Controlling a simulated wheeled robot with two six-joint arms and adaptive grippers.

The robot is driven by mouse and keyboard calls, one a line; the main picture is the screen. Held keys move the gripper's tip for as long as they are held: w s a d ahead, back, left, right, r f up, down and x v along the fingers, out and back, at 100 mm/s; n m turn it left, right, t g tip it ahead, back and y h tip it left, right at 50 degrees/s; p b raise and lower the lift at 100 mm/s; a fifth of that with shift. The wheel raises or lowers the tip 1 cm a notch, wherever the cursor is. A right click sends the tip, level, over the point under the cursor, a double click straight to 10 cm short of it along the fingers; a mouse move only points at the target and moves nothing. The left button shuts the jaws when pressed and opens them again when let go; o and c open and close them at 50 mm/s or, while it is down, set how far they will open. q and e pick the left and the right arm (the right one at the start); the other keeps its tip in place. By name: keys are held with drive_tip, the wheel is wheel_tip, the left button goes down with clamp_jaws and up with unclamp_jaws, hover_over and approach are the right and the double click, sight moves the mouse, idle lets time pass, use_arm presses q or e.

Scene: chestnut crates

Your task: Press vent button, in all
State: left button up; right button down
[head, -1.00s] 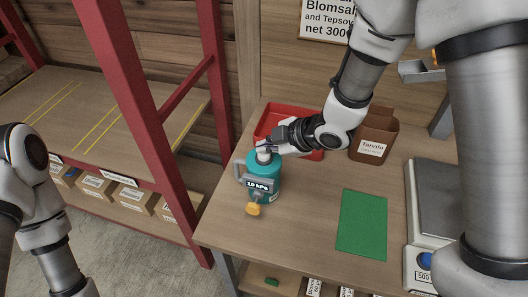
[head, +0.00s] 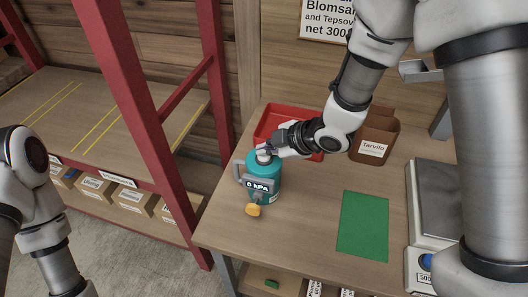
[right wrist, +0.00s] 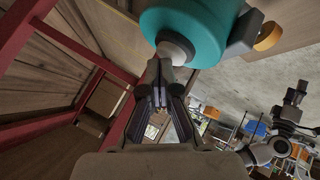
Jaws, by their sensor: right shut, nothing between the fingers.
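A teal pump (head: 270,173) with a grey side handle stands upright on the wooden table near its left edge. Its small display (head: 261,187) reads 0 kPa. An orange-yellow part (head: 253,210) sits at its front foot. My right gripper (head: 267,150) is shut and empty, its tips at the pale top of the pump. The right wrist view shows the closed fingers (right wrist: 162,75) against or very close to the pale neck below the teal body (right wrist: 190,22). The button itself is hidden by the fingers. My left arm shows at the left, its gripper out of sight.
A red tray (head: 268,125) and a brown bin labelled Tarvilo (head: 372,142) stand behind the pump. A green mat (head: 362,225) lies to the right, with a scale (head: 426,185) beyond it. A red-posted shelf (head: 110,135) with boxes stands left.

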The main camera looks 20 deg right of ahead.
sight(266, 157)
drive_tip(key=shift+r+p, duration=0.95)
drive_tip(key=shift+r, duration=0.1)
wheel_tip(266, 157, up, 5)
drive_tip(key=p, duration=0.4)
drive_tip(key=shift+p, duration=0.4)
drive_tip(key=shift+f, duration=0.1)
